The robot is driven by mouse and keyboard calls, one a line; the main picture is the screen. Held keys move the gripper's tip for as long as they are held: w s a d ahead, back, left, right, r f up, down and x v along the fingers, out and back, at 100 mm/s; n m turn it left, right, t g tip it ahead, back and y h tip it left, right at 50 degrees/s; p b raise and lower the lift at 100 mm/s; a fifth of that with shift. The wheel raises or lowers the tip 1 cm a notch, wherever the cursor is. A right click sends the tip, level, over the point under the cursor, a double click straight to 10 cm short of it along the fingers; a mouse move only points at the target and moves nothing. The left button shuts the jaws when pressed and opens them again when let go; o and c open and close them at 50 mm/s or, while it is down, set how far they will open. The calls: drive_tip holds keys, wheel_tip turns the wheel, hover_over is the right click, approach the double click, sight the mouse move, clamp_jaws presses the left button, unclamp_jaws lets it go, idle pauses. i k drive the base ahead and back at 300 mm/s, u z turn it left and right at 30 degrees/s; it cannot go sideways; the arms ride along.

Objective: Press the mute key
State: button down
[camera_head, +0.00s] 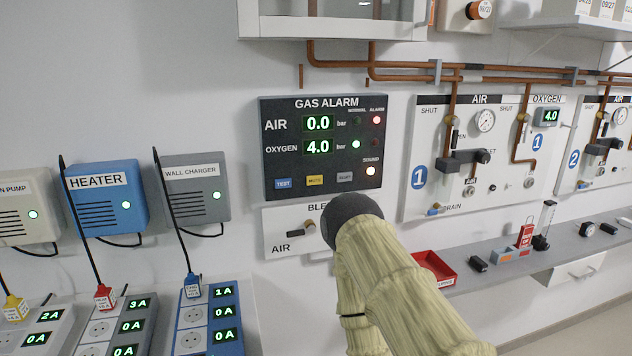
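The gas alarm panel (290,155) is a dark box on the wall. Its yellow mute key (315,180) sits in the bottom row, between the blue test key (283,184) and the grey reset key (345,177). The panel reads air 0.0 and oxygen 4.0. The air alarm lamp (376,120) is lit red, the oxygen normal lamp (356,144) green, and the sound lamp (370,171) is lit. My sleeved arm, with a dark rounded part at its top, rises below the panel. No gripper fingers show. The mute key is unobstructed in this view.
A white bleed panel (280,220) is below the alarm, partly hidden by my arm. A white cabinet (335,26) and copper pipes (410,65) are above. A grey shelf (560,255) with a red tray (433,268) is at right. Wall chargers and socket strips stand left.

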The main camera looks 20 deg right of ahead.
sight(314, 180)
drive_tip(key=u, duration=1.7)
drive_tip(key=k, duration=0.95)
drive_tip(key=z, duration=1.8)
drive_tip(key=i, duration=0.5)
drive_tip(key=u, duration=0.05)
